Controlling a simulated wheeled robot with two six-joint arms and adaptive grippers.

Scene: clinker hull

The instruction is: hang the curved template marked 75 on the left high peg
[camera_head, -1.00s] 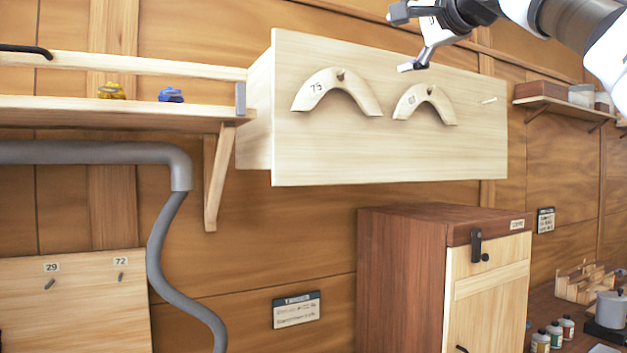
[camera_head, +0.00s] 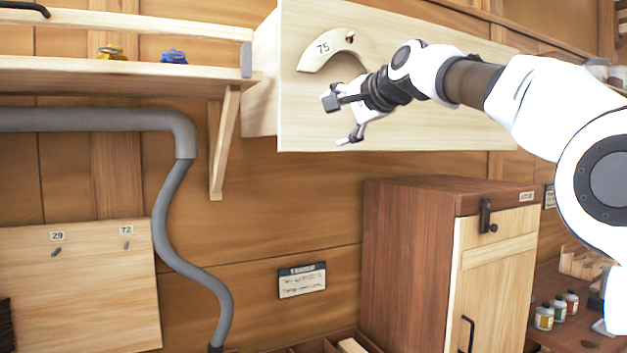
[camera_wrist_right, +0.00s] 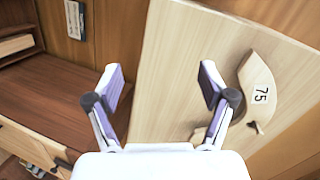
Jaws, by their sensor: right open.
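The pale curved template marked 75 (camera_head: 323,55) hangs on a peg (camera_head: 350,38) on the front of a pale wooden board; its right leg is hidden behind my right gripper. It also shows in the right wrist view (camera_wrist_right: 262,82), right of the fingers. My right gripper (camera_head: 338,120) is open and empty, just below the template in the head view and apart from it. In the wrist view the open fingers (camera_wrist_right: 160,73) have nothing between them. A lower-left board (camera_head: 75,295) carries two bare pegs, under label 29 (camera_head: 54,253) and label 72 (camera_head: 126,245). My left gripper is out of view.
A shelf (camera_head: 120,78) with a yellow and a blue item stands left of the template's board. A grey pipe (camera_head: 183,135) runs in front of the wall beside the pegged board. A wooden cabinet (camera_head: 410,255) stands below my right arm.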

